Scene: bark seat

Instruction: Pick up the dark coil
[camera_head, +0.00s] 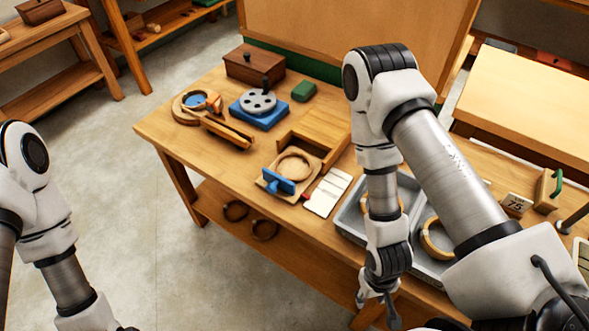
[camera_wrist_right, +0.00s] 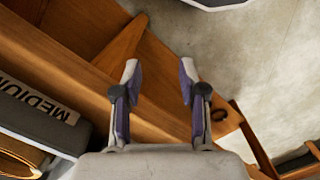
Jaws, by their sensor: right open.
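Two dark coils lie on the lower shelf under the workbench in the head view, one at the left (camera_head: 235,211) and one to its right (camera_head: 264,229). One dark coil (camera_wrist_right: 219,114) shows small in the right wrist view, right of the fingers and apart from them. My right gripper (camera_head: 377,300) hangs in front of the bench's front edge, to the right of the coils. Its fingers (camera_wrist_right: 159,75) are open with nothing between them. My left arm is at the left edge; its gripper is out of frame.
A grey tray (camera_head: 349,221) with lighter coils sits on the workbench (camera_head: 165,124), partly hidden by my right arm. A label reading MEDIUM (camera_wrist_right: 50,101) is on it in the wrist view. A blue-handled wooden jig (camera_head: 279,181) stands left of it. The floor in front is clear.

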